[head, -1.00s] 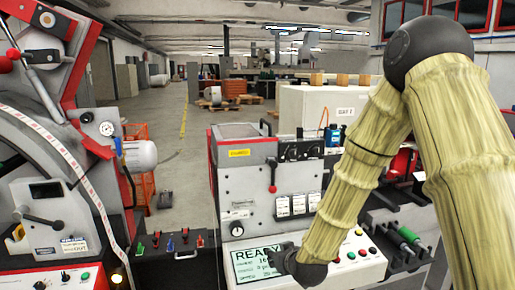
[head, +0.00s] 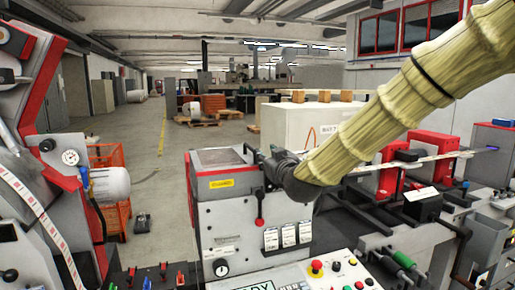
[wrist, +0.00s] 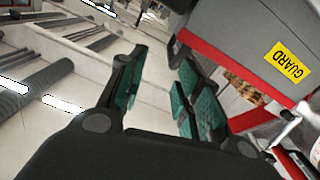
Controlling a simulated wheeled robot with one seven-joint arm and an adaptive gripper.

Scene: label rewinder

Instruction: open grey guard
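The grey guard (head: 240,181) is a box-like cover with a yellow label and red trim on top of the central machine. In the wrist view the guard (wrist: 240,45) is at the upper right, with a yellow GUARD label and a red lower edge. My gripper (head: 264,166) is at the guard's right side in the head view, its fingers hard to make out there. In the wrist view my gripper (wrist: 160,85) has its two teal-padded fingers apart with nothing held between them. The right finger is close to the guard's red edge; I cannot tell if they touch.
A red-knobbed lever (head: 260,210) is on the machine's front below the guard. A control panel with a red button (head: 316,267) is at the bottom. Rollers and red units (head: 432,147) stand right. A grey motor (head: 110,183) is left, with open floor behind.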

